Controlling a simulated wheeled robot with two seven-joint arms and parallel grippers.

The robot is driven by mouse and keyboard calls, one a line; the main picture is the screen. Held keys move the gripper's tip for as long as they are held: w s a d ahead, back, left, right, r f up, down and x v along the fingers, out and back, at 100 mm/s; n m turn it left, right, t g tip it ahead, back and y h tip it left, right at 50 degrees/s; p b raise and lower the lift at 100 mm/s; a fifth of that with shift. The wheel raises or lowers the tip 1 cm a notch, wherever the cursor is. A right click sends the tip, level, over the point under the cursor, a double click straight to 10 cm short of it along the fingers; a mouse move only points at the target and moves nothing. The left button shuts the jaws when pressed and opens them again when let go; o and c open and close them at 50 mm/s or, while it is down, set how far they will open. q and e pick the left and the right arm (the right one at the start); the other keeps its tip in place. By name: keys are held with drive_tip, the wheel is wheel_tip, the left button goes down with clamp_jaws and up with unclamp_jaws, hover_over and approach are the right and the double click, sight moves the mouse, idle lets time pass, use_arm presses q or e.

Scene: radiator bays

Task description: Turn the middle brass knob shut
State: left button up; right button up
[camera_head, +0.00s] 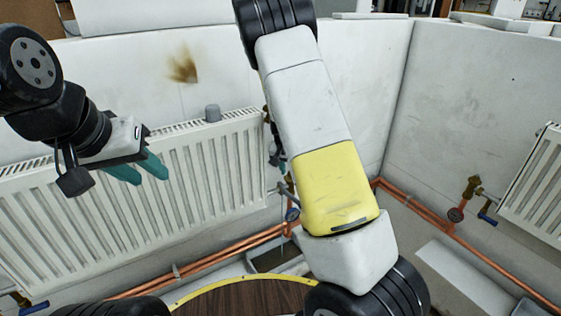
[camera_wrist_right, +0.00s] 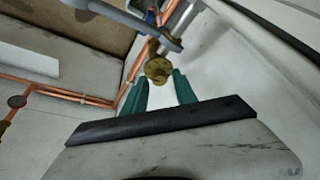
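In the right wrist view, a round brass knob (camera_wrist_right: 158,69) sits on a valve where copper pipe and a grey metal fitting meet. My right gripper (camera_wrist_right: 161,74) has its two teal fingers apart, with the knob between or just beyond the fingertips; contact is not clear. In the head view, my right arm covers most of the middle valve area, and the right fingertips and knob cannot be made out. My left gripper (camera_head: 151,180) hangs in front of the left radiator, its teal fingers apart and empty.
A white left radiator (camera_head: 190,170) and a right radiator (camera_head: 540,190) line the walls. Another brass valve (camera_head: 472,187) with a blue handle is at the right. Copper pipes (camera_head: 225,256) run low along the walls. A round brown wooden top (camera_head: 245,299) is at the bottom.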

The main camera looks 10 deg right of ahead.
drive_tip(key=shift+o, duration=0.2)
drive_tip(key=s+a+r, duration=0.2)
drive_tip(key=s+a, duration=0.1)
drive_tip(key=s, duration=0.3)
drive_tip(key=s+a+r, duration=0.2)
drive_tip(key=s+a, duration=0.1)
drive_tip(key=s, duration=0.3)
drive_tip(key=shift+s+r, duration=0.25)
drive_tip(key=shift+r, duration=0.05)
drive_tip(key=s+d+r+n+t+y, duration=0.1)
drive_tip(key=s+r+n+y, duration=0.3)
drive_tip(key=s+r, duration=1.5)
wheel_tip(320, 180, up, 3)
drive_tip(key=shift+s+f+n+t, duration=0.1)
drive_tip(key=shift+s+n+t, duration=0.35)
drive_tip(key=shift+n, duration=0.45)
